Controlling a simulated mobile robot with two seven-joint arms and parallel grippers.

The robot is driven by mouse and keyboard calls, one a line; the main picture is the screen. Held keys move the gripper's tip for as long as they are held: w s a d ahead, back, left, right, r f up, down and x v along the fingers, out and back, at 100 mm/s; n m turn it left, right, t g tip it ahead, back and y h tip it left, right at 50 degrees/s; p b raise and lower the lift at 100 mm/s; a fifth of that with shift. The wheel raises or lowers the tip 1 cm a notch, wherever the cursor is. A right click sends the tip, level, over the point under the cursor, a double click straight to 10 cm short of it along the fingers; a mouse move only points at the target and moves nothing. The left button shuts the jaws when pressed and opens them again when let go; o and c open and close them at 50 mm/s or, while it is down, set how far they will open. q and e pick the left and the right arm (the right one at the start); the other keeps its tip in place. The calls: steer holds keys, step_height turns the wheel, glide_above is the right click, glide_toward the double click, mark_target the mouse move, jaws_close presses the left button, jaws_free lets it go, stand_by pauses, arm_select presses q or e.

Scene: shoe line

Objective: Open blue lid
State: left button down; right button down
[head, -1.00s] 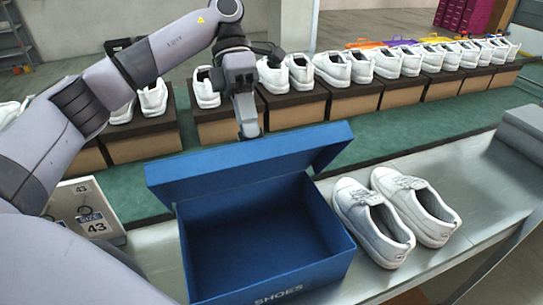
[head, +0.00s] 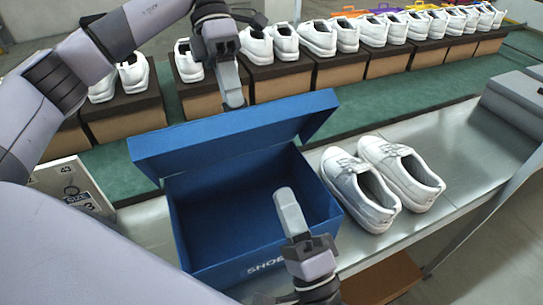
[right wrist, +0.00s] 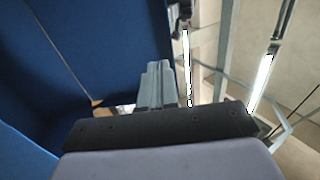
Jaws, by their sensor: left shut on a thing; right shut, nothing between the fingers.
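The blue lid (head: 232,134) stands raised and tilted back along the rear edge of the open blue shoe box (head: 230,250), joined to it. The box looks empty inside, and "SHOES" is printed on its front. My left gripper (head: 233,102) is at the lid's top edge from behind, shut on the lid; the lid hides the contact. My right gripper (head: 289,208) is shut and empty over the front of the box. In the right wrist view its closed fingers (right wrist: 157,85) show against blue box walls (right wrist: 95,40).
A pair of white shoes (head: 380,182) stands on the metal table (head: 460,165) right of the box. A size 43 card (head: 75,185) is at the left. Behind, white shoes on brown boxes (head: 280,82) line the green conveyor (head: 370,112). A grey block (head: 515,100) is at the right.

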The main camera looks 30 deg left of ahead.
steer(key=x, duration=1.3)
steer(key=shift+w+r, duration=0.2)
steer(key=shift+a, duration=0.15)
arm_select(q)
steer(key=shift+s+d, duration=0.1)
steer(key=shift+d, duration=0.1)
arm_select(e)
steer(key=shift+w+a+r, duration=0.4)
steer(key=shift+w+r, duration=0.05)
steer(key=shift+r, duration=0.15)
arm_select(q)
steer(key=c, duration=1.3)
jaws_free()
steer(key=shift+f, duration=0.1)
steer(key=shift+o, duration=0.2)
steer(key=shift+a, duration=0.1)
arm_select(e)
steer(key=shift+r, duration=0.1)
arm_select(q)
steer(key=v, duration=0.8)
steer(key=shift+a, duration=0.15)
arm_select(e)
steer(key=shift+s+a+f, duration=0.1)
steer(key=shift+s+f, duration=0.15)
steer(key=shift+f, duration=0.05)
